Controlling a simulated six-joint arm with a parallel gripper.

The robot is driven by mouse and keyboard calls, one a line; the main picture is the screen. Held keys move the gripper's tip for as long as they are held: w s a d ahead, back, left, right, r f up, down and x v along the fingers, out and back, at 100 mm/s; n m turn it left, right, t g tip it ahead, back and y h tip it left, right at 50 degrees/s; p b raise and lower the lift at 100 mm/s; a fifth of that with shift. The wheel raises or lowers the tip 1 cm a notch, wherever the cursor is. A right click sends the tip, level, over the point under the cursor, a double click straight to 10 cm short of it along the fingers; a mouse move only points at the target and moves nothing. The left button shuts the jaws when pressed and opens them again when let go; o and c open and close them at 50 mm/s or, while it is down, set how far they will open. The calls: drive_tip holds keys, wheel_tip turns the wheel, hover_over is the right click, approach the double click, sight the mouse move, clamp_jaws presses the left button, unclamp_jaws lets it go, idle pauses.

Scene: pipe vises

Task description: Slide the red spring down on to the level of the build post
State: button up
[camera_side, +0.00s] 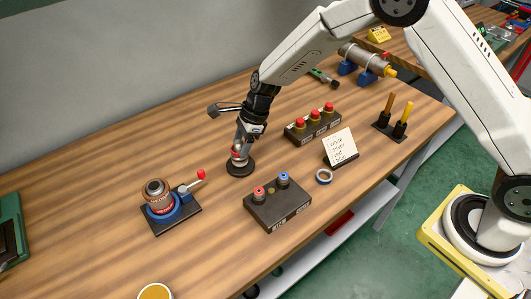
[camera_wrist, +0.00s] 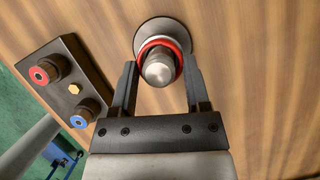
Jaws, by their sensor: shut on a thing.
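The build post (camera_wrist: 160,70) stands upright with a bare silver tip on a round dark base (camera_side: 239,170). In the wrist view the red spring (camera_wrist: 150,46) shows as a red ring around the post, below the tip. A pale ring shows beneath it, over the base. My gripper (camera_side: 241,146) points down over the post, and its two fingers (camera_wrist: 160,64) are shut on the red spring, one on each side. The post hides part of the spring, so its exact height above the pale ring is hard to tell.
A black block (camera_side: 278,207) with a red and a blue knob stands right of the post. A can in a blue-ringed vise (camera_side: 161,203) stands left.

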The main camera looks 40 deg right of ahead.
drive_tip(key=shift+f, duration=0.1)
drive_tip(key=o, duration=1.3)
drive_tip(key=v, duration=0.7)
drive_tip(key=shift+d+r, duration=0.2)
drive_tip(key=shift+r, duration=0.15)
drive_tip(key=shift+s, duration=0.1)
drive_tip(key=s+d+r+n+h, duration=0.1)
drive_tip(key=s+d+n+h, duration=0.1)
drive_tip(key=s+d+n, duration=0.4)
drive_tip(key=s+d+r+n+t+h, duration=0.1)
drive_tip(key=s+d+n, duration=0.6)
drive_tip(key=s+n, duration=0.8)
drive_tip(key=shift+s+r+h, duration=0.25)
drive_tip(key=shift+s+h, duration=0.15)
drive_tip(key=shift+h, duration=0.2)
